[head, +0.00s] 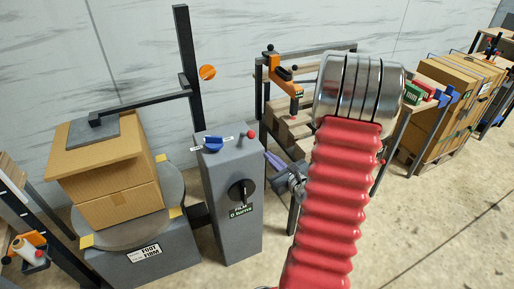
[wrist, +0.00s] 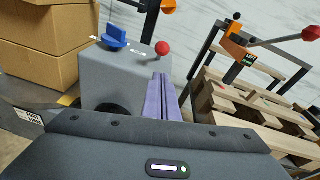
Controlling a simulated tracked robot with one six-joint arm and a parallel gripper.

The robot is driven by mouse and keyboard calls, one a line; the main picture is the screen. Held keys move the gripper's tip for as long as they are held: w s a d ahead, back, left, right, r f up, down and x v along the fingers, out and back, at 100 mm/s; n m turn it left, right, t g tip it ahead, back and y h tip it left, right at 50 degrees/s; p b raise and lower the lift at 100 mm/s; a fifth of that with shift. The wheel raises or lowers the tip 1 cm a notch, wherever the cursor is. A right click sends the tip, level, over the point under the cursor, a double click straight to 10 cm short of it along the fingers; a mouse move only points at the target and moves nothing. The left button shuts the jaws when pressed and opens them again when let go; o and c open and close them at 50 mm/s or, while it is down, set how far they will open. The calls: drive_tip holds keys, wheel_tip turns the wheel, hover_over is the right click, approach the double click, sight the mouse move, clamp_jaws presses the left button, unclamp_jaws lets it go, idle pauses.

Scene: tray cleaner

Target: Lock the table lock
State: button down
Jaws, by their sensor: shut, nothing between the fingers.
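A grey control box (head: 230,190) stands beside a round turntable (head: 110,232). On its top are a blue knob (head: 213,143) and a short lever with a red ball (head: 250,134). Its front has a black dial (head: 241,191) over a green label. No part is legibly marked as the table lock. My gripper (head: 268,154) is right of the box, its purple fingers pointing towards it. In the wrist view the shut, empty fingers (wrist: 160,80) are just below and apart from the red ball (wrist: 162,48); the blue knob (wrist: 114,36) is further left.
Stacked cardboard boxes (head: 112,180) sit on the turntable under a grey pressing plate (head: 93,131). A black post (head: 187,65) rises behind the control box. Floor at lower right is clear.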

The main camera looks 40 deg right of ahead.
drive_tip(key=shift+w, duration=0.1)
drive_tip(key=x, duration=1)
